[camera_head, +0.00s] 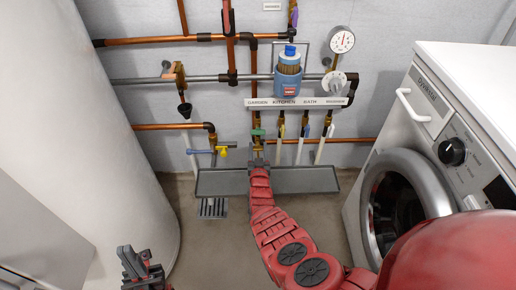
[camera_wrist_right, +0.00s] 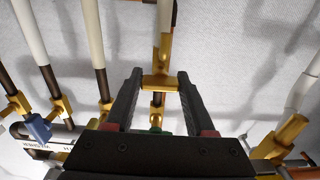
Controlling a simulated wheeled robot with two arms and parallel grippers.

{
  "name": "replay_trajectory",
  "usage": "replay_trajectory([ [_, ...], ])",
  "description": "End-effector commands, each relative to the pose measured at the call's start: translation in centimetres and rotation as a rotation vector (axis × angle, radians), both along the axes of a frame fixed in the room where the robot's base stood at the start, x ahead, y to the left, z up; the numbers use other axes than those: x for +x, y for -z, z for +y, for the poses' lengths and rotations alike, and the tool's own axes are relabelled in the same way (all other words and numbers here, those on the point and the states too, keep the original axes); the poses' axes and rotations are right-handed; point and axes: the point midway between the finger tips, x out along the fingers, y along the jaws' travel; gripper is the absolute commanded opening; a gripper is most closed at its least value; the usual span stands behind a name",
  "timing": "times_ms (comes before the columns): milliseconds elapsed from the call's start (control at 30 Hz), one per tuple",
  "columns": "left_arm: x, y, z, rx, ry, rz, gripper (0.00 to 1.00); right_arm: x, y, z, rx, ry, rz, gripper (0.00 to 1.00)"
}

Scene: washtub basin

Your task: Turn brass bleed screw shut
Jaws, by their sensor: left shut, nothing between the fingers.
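My right arm (camera_head: 275,228) reaches up from the lower right to the pipe at the manifold's left end, below the green valve handle (camera_head: 257,132). My right gripper (camera_wrist_right: 159,74) has its fingers apart, on either side of a brass crosspiece (camera_wrist_right: 160,83) on a vertical pipe. The crosspiece spans nearly the whole gap at the fingertips. I cannot tell whether the fingers press on it or whether it is the bleed screw. In the head view the right fingertips are hard to make out. My left gripper (camera_head: 140,268) is shut and empty at the bottom left, far from the pipes.
Neighbouring pipes with brass fittings (camera_wrist_right: 105,103) stand close beside the right gripper. A grey tray (camera_head: 315,180) lies below the manifold. A washing machine (camera_head: 435,150) stands right, a large white cylinder (camera_head: 95,120) left. The floor (camera_head: 215,245) between them is clear, with a drain grate (camera_head: 212,209).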

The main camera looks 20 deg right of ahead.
Motion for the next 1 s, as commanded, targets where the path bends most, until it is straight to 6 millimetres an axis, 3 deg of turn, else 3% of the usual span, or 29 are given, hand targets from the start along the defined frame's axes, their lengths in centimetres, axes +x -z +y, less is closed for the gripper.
replay_trajectory([
  [33, 0.0, 0.0, 0.0, 0.0, 0.0, 0.0, 0.0, 0.0, 0.0, 0.0, 0.0, 0.0, 0.0, 0.65],
  [133, 0.0, 0.0, 0.0, 0.0, 0.0, 0.0, 0.0, 0.0, 0.0, 0.0, -0.001, 0.0, 0.0, 0.82],
  [400, 0.0, 0.0, 0.0, 0.0, 0.0, 0.0, 0.0, 0.0, 0.0, 0.0, -0.002, 0.0, 0.001, 0.82],
  [567, 0.1, -1.3, 0.0, -0.005, 0.0, 0.003, 0.0, -0.9, -0.5, 0.3, -0.002, -0.001, 0.001, 0.82],
  [667, 0.2, -3.0, 0.0, -0.012, 0.001, 0.009, 0.0, -2.5, -0.8, 0.9, -0.002, -0.003, 0.005, 0.82],
  [800, 0.2, -5.9, 0.0, -0.014, 0.001, 0.011, 0.0, -6.0, -1.0, 1.7, -0.003, -0.001, 0.007, 0.82],
  [1000, 0.2, -8.2, 0.0, -0.013, 0.001, 0.01, 0.0, -11.1, -0.6, 3.2, -0.002, -0.001, 0.005, 0.82],
])
